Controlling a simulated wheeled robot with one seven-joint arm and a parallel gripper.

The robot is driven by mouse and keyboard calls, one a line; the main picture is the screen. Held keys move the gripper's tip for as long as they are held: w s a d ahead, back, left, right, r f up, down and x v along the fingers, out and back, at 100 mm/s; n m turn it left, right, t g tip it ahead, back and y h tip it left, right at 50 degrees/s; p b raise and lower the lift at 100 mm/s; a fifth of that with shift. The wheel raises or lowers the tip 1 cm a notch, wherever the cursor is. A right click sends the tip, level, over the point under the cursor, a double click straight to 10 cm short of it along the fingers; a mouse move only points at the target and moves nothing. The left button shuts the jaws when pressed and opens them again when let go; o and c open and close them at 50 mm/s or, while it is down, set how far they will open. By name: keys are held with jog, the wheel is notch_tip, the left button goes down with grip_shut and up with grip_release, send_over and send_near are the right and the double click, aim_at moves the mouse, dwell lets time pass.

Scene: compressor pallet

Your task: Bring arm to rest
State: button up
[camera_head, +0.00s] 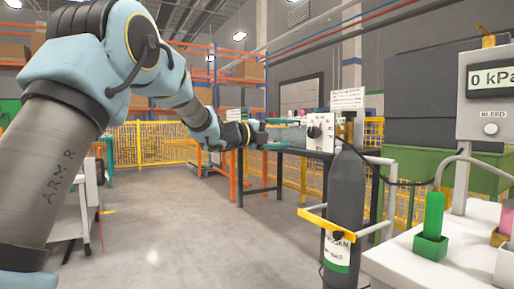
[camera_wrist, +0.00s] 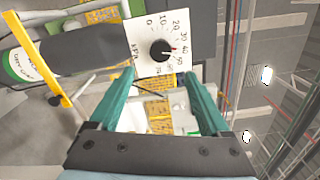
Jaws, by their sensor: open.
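My arm reaches from the left of the head view toward the middle, raised and extended. My gripper (camera_head: 296,134) is open with its two teal fingers apart, and nothing is between them. It is in front of a white dial panel (camera_head: 326,143) with a black knob (camera_head: 313,132). In the wrist view the open fingers of my gripper (camera_wrist: 159,78) point toward the panel (camera_wrist: 138,32). The fingers appear clear of the knob.
A dark gas cylinder (camera_head: 346,190) stands below the panel, beside a yellow bracket (camera_head: 325,221). At right, a box reading 0 kPa (camera_head: 491,78) stands over a white bench (camera_head: 400,257) with a green item (camera_head: 434,215). The floor (camera_head: 190,225) in the middle is clear.

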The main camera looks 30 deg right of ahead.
jog(key=w+a+f+n+t+y, duration=0.2)
jog(key=w+a+f+n+t, duration=0.15)
jog(key=w+a+n, duration=0.3)
jog(key=w+a+f+n+t+y, duration=0.2)
jog(key=w+a+n+t, duration=0.3)
jog(key=w+a, duration=0.15)
jog(key=w+a+f+n+t+y, duration=0.1)
jog(key=a+f+n+y, duration=0.4)
jog(key=a, duration=0.6)
jog(key=w+a+f+n+t+y, duration=0.1)
jog(key=w+a+f+n+y, duration=0.15)
jog(key=a+f+n, duration=0.6)
jog(key=s+a+f+n+g+y, duration=0.1)
jog(key=s+a+f+n+y, duration=0.2)
jog(key=a, duration=0.5)
jog(key=s+a+f+n+g+y, duration=0.1)
jog(key=s+a+f+n+y, duration=0.15)
jog(key=s+a, duration=0.45)
jog(key=s+a+f+n+g, duration=0.3)
jog(key=s+a+f+n, duration=0.15)
jog(key=s, duration=0.35)
jog(key=s+a+f+n+g, duration=0.3)
jog(key=s+a, duration=0.3)
jog(key=s, duration=0.2)
notch_tip(320, 180, up, 29)
jog(key=p, duration=2.9)
jog(key=shift+w+d+y, duration=0.15)
jog(key=shift+d+y, duration=0.05)
jog(key=shift+y, duration=0.2)
